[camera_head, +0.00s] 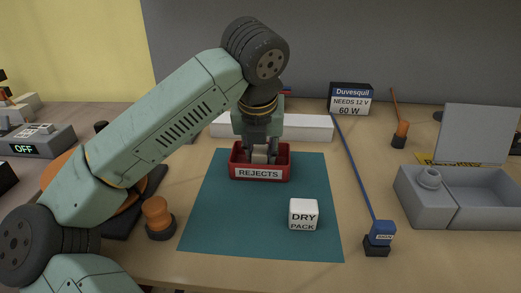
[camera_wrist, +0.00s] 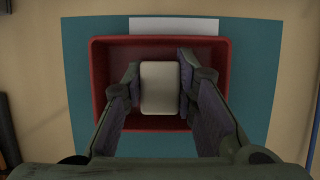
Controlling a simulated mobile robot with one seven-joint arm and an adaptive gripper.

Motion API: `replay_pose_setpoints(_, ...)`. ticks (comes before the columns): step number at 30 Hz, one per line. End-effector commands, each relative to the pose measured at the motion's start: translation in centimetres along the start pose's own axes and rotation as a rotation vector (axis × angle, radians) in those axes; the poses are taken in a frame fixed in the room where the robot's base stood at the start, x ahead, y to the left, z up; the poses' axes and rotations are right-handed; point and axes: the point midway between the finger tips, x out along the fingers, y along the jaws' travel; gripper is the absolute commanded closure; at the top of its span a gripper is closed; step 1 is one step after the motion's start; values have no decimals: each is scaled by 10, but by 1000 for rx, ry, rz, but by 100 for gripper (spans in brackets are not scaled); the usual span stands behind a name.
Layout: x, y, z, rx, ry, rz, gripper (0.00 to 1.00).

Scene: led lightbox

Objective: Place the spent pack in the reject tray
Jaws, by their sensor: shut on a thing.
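The red reject tray (camera_head: 259,174), labelled REJECTS, sits at the back of the teal mat (camera_head: 225,220). My gripper (camera_head: 261,152) points down over the tray and is shut on a pale pack (camera_wrist: 160,88). In the head view the pack is mostly hidden by the fingers and the tray's front wall. In the wrist view the pack is held between both fingers, inside the outline of the red tray (camera_wrist: 98,80). I cannot tell whether it touches the tray floor. A white cube labelled DRY PACK (camera_head: 303,215) stands on the mat, front right of the tray.
A long white box (camera_head: 310,128) lies behind the tray. A Duvesquil 60 W box (camera_head: 350,99), a blue lead with connector (camera_head: 381,233) and an open grey lightbox (camera_head: 460,195) are at right. An orange-topped knob (camera_head: 157,215) stands left of the mat. The mat's front left is clear.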

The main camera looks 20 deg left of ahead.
Motion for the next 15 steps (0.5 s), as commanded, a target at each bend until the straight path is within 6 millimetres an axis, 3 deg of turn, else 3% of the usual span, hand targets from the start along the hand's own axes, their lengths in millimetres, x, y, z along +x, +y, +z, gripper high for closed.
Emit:
replay_pose_setpoints(2, 4, 0, -2, 0, 0, 0, 100)
replay_pose_setpoints(3, 3, 0, -1, 0, 0, 0, 73)
replay_pose_setpoints(11, 2, 0, -1, 0, 1, 0, 55)
replay_pose_setpoints(15, 2, 0, -1, 0, 1, 0, 54)
